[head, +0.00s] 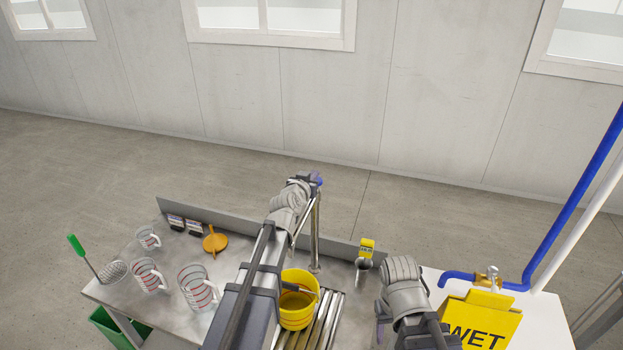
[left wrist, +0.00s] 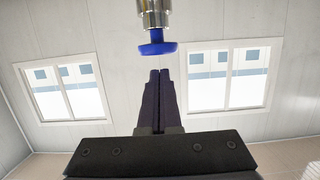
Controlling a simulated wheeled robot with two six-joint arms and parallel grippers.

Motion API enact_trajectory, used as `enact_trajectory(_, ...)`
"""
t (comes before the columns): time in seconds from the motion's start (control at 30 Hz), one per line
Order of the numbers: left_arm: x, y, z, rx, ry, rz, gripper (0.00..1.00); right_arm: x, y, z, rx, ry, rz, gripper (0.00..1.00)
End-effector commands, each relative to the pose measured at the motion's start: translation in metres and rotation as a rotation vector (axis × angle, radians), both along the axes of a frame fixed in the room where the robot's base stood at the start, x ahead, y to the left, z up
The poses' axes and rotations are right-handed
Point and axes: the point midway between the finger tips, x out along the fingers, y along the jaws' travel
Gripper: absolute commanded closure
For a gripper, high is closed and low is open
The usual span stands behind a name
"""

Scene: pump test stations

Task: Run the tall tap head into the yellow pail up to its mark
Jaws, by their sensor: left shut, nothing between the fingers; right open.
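The yellow pail (head: 311,315) stands upright on the slatted grate, partly hidden behind my left arm; dark rings show on it. I cannot tell whether water is in it. The tall tap (head: 316,235) rises behind the pail as a chrome column. Its metal head with a blue end (left wrist: 157,48) shows at the top of the left wrist view. My left gripper (head: 312,180) is up at the tap's top. Its fingers (left wrist: 155,78) are shut and empty, just below the blue end; contact is unclear. My right gripper (head: 380,325) is open, low, right of the grate.
A short spout with a yellow tag (head: 367,247) is right of the tall tap. A yellow WET sign (head: 485,322) and blue pipe (head: 560,240) are at right.

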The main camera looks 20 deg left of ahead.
Motion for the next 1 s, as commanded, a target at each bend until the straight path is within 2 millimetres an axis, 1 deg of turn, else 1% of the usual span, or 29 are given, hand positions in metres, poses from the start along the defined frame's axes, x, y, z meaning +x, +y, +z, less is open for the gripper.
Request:
enact_trajectory(0.03,0.000,0.000,-0.007,0.000,0.000,0.000,1.00,0.000,0.000,-0.007,0.000,0.000,0.001,0.44)
enact_trajectory(0.13,0.000,0.000,-0.010,0.000,0.000,0.000,1.00,0.000,0.000,-0.010,0.000,0.000,0.002,0.44)
enact_trajectory(0.6,0.000,0.000,-0.012,0.000,0.000,0.000,1.00,0.000,0.000,-0.012,0.000,0.000,0.002,0.44)
enact_trajectory(0.67,0.000,0.000,-0.015,0.000,0.000,0.000,1.00,0.000,0.000,-0.015,0.000,0.000,0.002,0.44)
enact_trajectory(0.87,0.000,0.000,-0.032,0.000,0.001,-0.001,1.00,0.000,0.000,-0.032,0.000,0.000,0.001,0.44)
enact_trajectory(1.0,-0.001,-0.001,-0.031,0.000,0.005,-0.003,1.00,0.000,0.000,-0.030,0.000,0.000,0.001,0.44)
